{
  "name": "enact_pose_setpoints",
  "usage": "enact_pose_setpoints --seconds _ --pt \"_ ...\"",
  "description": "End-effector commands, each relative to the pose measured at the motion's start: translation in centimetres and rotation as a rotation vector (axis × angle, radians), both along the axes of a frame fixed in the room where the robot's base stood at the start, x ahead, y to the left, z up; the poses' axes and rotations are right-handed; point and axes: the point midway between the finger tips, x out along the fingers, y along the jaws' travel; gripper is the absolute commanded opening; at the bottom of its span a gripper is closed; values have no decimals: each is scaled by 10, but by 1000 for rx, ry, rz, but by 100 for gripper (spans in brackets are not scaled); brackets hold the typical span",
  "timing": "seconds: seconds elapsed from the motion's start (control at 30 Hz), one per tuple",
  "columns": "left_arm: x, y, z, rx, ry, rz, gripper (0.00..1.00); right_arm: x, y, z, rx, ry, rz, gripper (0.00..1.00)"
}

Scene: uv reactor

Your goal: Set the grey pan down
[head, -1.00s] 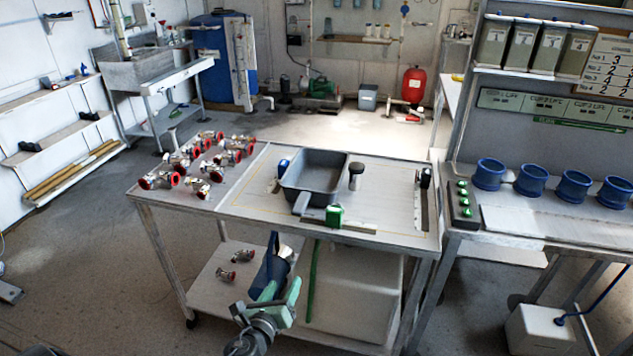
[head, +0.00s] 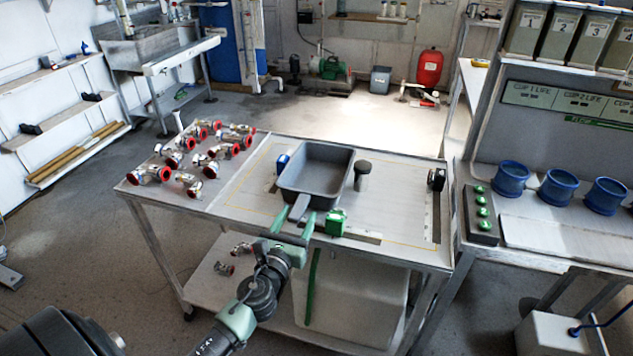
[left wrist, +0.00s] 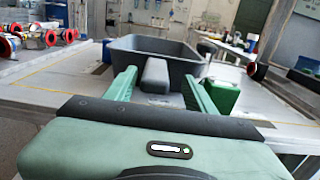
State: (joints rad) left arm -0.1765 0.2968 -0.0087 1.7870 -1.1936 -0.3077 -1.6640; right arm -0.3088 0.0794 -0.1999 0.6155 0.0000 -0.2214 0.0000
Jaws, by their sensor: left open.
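The grey pan (head: 318,172) rests on the workbench top, inside a yellow outline, with its handle (head: 300,207) toward me. My left gripper (head: 293,220) is at the bench's front edge with its green fingers open, one on either side of the pan handle. In the left wrist view the pan (left wrist: 180,50) is straight ahead, and its handle (left wrist: 156,75) lies between the two spread fingers (left wrist: 155,88). My right gripper is not in view.
A green block (head: 335,222) stands close right of the handle. Several red-ended metal fittings (head: 188,158) cover the bench's left end. A side bench (head: 560,235) holds blue rings (head: 557,187).

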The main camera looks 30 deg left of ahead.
Motion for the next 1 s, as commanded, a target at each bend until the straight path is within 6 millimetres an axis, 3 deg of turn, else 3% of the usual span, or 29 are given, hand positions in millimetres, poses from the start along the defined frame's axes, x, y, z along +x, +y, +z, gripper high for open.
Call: enact_pose_setpoints --seconds 0.3,0.57,0.6,0.8,1.0 --pt "41 16 -1 -2 0 1 55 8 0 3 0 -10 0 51" --pt "44 17 -2 -2 1 -1 55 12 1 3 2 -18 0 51" --pt "44 17 -2 -2 1 -1 52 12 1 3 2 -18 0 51" --pt "44 17 -2 -2 1 0 0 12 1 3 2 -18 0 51" --pt "44 17 -2 -2 1 0 0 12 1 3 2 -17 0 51"
